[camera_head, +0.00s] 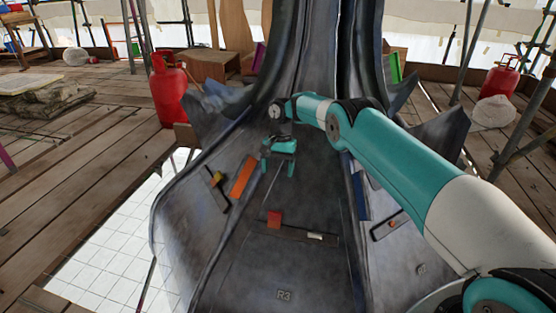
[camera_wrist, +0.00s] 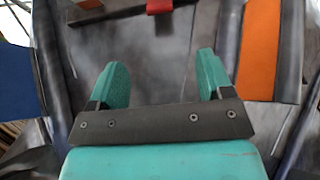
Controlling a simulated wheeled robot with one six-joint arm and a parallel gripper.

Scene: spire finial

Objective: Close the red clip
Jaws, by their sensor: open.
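The red clip (camera_head: 274,218) is a small red block on the left end of a dark bar (camera_head: 290,232) low on the grey metal front face. In the head view it seems to stand up from the bar; I cannot tell its exact angle. In the wrist view the red clip (camera_wrist: 160,6) shows at the top edge, partly cut off. My gripper (camera_head: 278,168) is above it in the head view, apart from it. In the wrist view my gripper (camera_wrist: 162,62) has its two teal fingers spread, with nothing between them.
A small pale piece (camera_head: 315,236) lies on the bar's right part. An orange strip (camera_head: 243,177) and a yellow piece (camera_head: 217,179) are on the left; a blue strip (camera_head: 361,195) is on the right. Metal spikes flank the spire. A red gas cylinder (camera_head: 168,92) stands behind left.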

